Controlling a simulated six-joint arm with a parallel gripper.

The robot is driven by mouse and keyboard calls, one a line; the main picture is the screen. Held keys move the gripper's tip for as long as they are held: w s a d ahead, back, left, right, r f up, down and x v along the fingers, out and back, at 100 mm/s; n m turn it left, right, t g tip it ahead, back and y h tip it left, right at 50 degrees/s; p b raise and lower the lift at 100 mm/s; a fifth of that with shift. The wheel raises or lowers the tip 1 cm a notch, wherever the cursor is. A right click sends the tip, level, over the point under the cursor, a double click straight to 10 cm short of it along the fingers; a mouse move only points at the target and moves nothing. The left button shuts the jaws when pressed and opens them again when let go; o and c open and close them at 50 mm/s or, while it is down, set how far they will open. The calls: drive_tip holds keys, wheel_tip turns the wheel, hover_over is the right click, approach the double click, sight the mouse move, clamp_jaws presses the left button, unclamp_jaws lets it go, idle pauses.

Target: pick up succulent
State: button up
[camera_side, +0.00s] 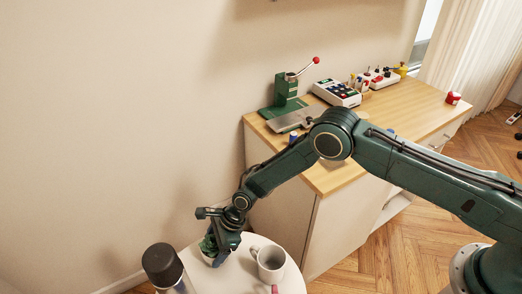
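The succulent (208,244) is a small green plant on the round white table (238,277) at the bottom of the view. Its pot is mostly hidden, with a pale part showing low beside the gripper. My gripper (216,256) points down at the plant, and its fingers overlap the succulent in the picture. I cannot tell whether the fingers are closed on it or only around or beside it.
A white mug (270,262) stands close to the right of my gripper. A dark-topped cylinder (162,264) stands to the left. A wooden-topped cabinet (333,178) behind holds a green press (286,92), a keypad device (337,93) and a small red item (453,98).

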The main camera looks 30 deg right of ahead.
drive_tip(key=c, duration=0.7)
drive_tip(key=shift+o, duration=0.2)
drive_tip(key=shift+r, duration=0.15)
wheel_tip(320, 180, up, 20)
idle(0.7)
